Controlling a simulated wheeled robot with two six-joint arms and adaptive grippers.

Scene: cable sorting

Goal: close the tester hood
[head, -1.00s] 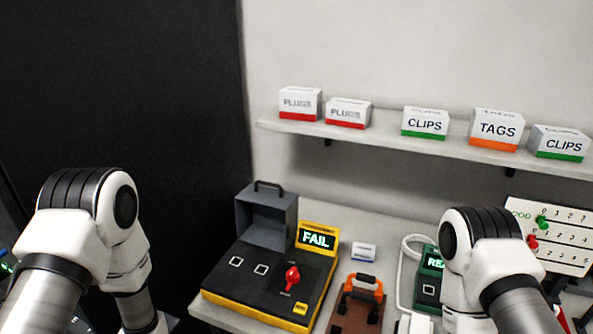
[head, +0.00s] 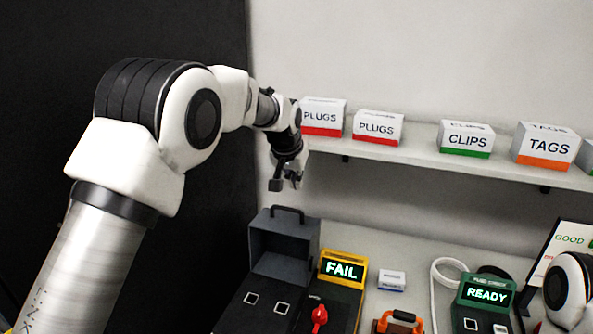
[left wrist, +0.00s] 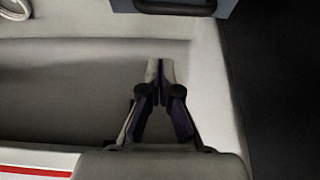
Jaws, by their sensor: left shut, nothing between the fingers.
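The tester (head: 262,303) is a black and yellow box with a screen reading FAIL, low in the head view. Its grey hood (head: 284,252) stands raised at the back, open, with a dark handle (head: 288,209) on top. My left gripper (head: 285,186) is above and behind the hood, apart from it, near the shelf's left end. In the left wrist view the fingers (left wrist: 160,66) are together and empty, and a blue-grey part of the hood (left wrist: 175,6) shows at the top edge. My right gripper is out of view.
A wall shelf (head: 420,163) with boxes of plugs, clips and tags is close to the right of my left gripper. A green device (head: 482,297) reading READY, an orange-handled item (head: 398,322) and a small white box (head: 391,281) are right of the tester. A dark panel fills the left.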

